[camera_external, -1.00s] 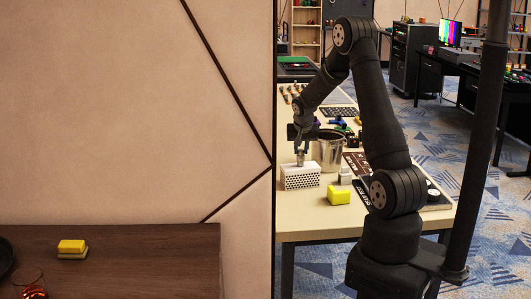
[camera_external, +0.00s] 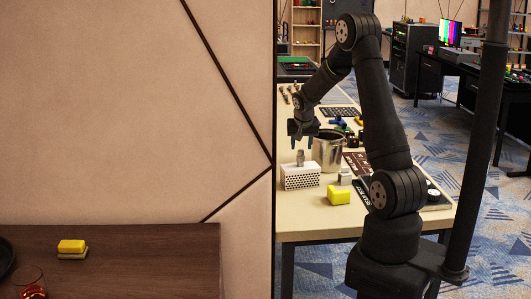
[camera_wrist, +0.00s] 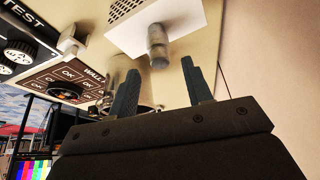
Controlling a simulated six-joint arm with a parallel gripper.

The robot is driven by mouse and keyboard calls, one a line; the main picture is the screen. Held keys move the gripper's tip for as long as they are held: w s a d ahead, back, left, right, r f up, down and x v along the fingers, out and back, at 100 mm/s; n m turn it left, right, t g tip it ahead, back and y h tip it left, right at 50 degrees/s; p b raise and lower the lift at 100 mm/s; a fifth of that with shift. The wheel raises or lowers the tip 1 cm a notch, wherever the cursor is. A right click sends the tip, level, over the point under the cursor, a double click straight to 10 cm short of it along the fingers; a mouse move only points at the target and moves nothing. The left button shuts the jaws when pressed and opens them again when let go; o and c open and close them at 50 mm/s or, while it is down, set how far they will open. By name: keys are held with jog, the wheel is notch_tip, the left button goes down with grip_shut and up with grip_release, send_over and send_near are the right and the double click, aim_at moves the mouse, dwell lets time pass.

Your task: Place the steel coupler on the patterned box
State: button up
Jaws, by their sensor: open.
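The steel coupler (camera_external: 300,158) is a small grey cylinder standing upright on top of the patterned box (camera_external: 300,178), a white box with dark round holes. In the wrist view the coupler (camera_wrist: 157,46) stands on the white top of the box (camera_wrist: 165,24). My gripper (camera_external: 300,146) is open and empty, a little above the coupler and apart from it. In the wrist view its two fingers (camera_wrist: 162,80) are spread, with the coupler beyond their tips.
A metal pot (camera_external: 327,152) stands just right of the box. A yellow block (camera_external: 339,195) and a small metal piece (camera_external: 345,176) are on the table to the right. A dark panel with knobs (camera_wrist: 30,45) shows in the wrist view. A wall is close on the left.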

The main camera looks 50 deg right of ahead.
jog(key=v, duration=0.9)
jog(key=shift+s+a+r, duration=0.15)
jog(key=shift+a+r, duration=0.1)
jog(key=shift+r, duration=0.05)
jog(key=x, duration=1.2)
jog(key=shift+d, duration=0.15)
jog(key=shift+r, duration=1.25)
jog(key=shift+f, duration=0.15)
